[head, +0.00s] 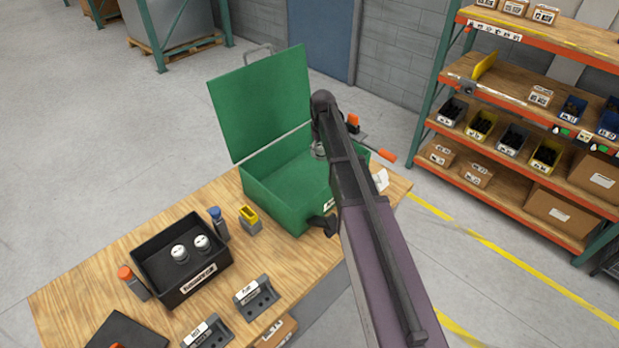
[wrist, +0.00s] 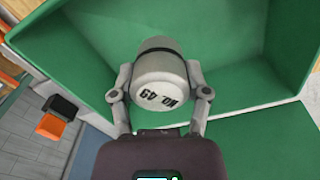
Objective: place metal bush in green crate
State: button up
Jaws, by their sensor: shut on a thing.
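The green crate (head: 277,205) stands open on the wooden table, its lid (head: 262,100) raised at the back. In the wrist view my gripper (wrist: 160,90) is shut on the metal bush (wrist: 158,75), a pale grey cylinder with a dark band and the text "NO. 49". The bush is over the crate's green interior (wrist: 240,70); whether it touches the floor of the crate I cannot tell. In the head view my arm crosses the crate's right side and hides most of the gripper and the bush.
A black bin (head: 182,262) with two similar pale cylinders (head: 190,248) stands left of the crate on the wooden table (head: 95,268). A yellow-topped item (head: 249,217) and a blue-capped item (head: 217,222) stand between them. Shelving (head: 540,120) with small bins stands at right.

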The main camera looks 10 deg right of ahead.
jog(key=shift+w, duration=0.45)
jog(key=shift+w+d, duration=0.2)
jog(key=shift+s+a+f+m+b, duration=0.1)
jog(key=shift+s+f+m+b, duration=0.15)
jog(key=shift+f+b, duration=0.25)
jog(key=s+a+f+m+b, duration=0.2)
jog(key=a+f+m+b, duration=0.1)
jog(key=f+m+b, duration=0.3)
jog(key=shift+s+f+m+b, duration=0.25)
jog(key=shift+s+m+b, duration=0.05)
jog(key=shift+m, duration=0.05)
jog(key=shift+a, duration=0.1)
notch_tip(320, 180, down, 6)
jog(key=b, duration=0.6)
jog(key=shift+f, duration=0.15)
